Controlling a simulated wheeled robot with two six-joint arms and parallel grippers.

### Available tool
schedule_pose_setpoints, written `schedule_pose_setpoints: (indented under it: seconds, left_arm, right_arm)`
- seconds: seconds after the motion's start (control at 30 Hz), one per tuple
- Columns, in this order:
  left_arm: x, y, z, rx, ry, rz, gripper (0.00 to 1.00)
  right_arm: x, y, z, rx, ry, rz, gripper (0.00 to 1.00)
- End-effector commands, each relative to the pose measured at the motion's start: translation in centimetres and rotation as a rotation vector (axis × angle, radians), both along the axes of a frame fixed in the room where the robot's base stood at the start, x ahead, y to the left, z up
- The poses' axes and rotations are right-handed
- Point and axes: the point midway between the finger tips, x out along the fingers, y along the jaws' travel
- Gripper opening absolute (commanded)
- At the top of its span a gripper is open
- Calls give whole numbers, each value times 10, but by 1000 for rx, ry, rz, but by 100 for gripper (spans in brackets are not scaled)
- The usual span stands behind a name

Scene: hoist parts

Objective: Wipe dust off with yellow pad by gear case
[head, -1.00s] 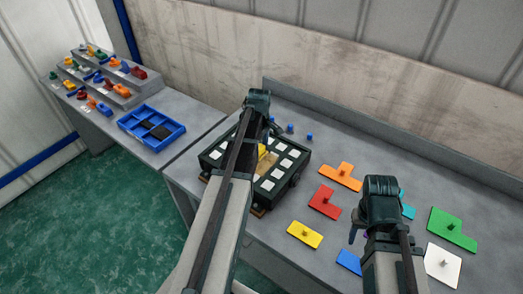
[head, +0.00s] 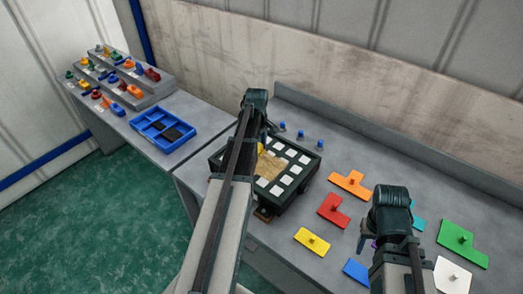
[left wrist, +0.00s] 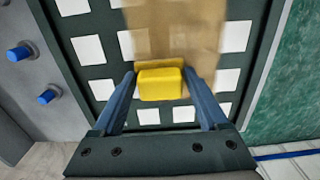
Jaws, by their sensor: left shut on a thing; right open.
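The yellow pad (left wrist: 160,82) is held between the fingers of my left gripper (left wrist: 160,90). It is over the dark case (left wrist: 55,45) with white squares, at the edge of a tan dust patch (left wrist: 185,35). In the head view, a bit of the pad (head: 260,148) shows beside my left arm, above the case (head: 285,207), and the dust patch (head: 270,165) lies to its right. My arm hides part of the case. Whether the pad touches the surface is hard to tell. My right gripper (head: 380,238) is open and empty above the bench, partly hidden by its own arm.
Flat coloured knobbed pieces lie at right, among them orange (head: 351,184), red (head: 333,210), yellow (head: 311,241) and green (head: 463,243). Blue pegs (head: 300,134) stand behind the case. A blue tray (head: 165,129) and stepped rack (head: 125,90) are on the left table.

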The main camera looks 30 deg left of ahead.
Motion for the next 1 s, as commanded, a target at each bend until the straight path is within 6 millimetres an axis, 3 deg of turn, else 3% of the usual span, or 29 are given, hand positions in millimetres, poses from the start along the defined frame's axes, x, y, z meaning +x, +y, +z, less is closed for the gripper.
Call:
schedule_pose_setpoints:
  seconds: [0.1,0.47,0.8,1.0]
  left_arm:
    - [2,10,-1,2,0,0,32]
    - [3,18,-1,3,0,2,32]
    - [6,45,1,3,0,2,32]
    - [5,47,1,2,0,0,32]
  right_arm:
    - [0,0,-1,0,0,0,50]
    - [0,0,-1,0,0,0,50]
    - [0,0,1,0,0,0,50]
    - [0,0,1,0,0,0,50]
